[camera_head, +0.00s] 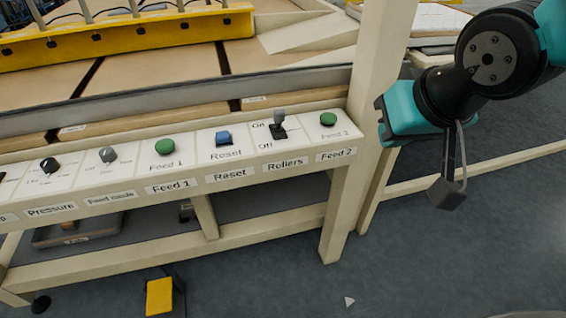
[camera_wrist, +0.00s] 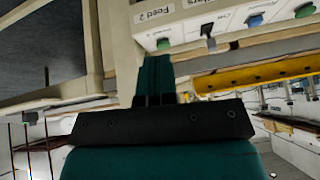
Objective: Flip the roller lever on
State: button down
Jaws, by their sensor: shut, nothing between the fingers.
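The roller lever (camera_head: 279,121) is a small grey-tipped toggle on a black base, on the sloping control panel above the label Rollers. On is printed at its upper left and Off below it. Its stick points up in the head view; I cannot tell surely which setting it is in. In the wrist view the lever (camera_wrist: 207,31) is small and dark, right of the gripper. My gripper (camera_head: 389,131) is right of the panel and post, apart from the lever. Its teal fingers (camera_wrist: 154,72) are together and empty in the wrist view.
The green Feed 2 button (camera_head: 328,119) is right of the lever, and the blue Reset button (camera_head: 223,138) is left. A cream post (camera_head: 376,70) stands between panel and gripper. A yellow pedal (camera_head: 159,297) lies on the floor. Open floor is at the right.

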aim_at(279, 119)
jog(key=w+a+f+m+t+h+b, duration=0.1)
jog(key=w+f+t+b, duration=0.3)
jog(key=f+b, duration=0.3)
jog(key=w+a+f+m+t+b, duration=0.1)
jog(key=w+a+f+t+b, duration=0.2)
jog(key=f+b, duration=0.5)
jog(key=s+a+f+n+t+y+b, duration=0.1)
jog(key=s+a+n+t+y+b, duration=0.2)
jog(key=b, duration=1.6)
jog(key=a+t+y, duration=0.2)
jog(key=a+t, duration=0.3)
jog(key=shift+s, duration=0.15)
jog(key=p+x, duration=0.4)
jog(key=x, duration=1)
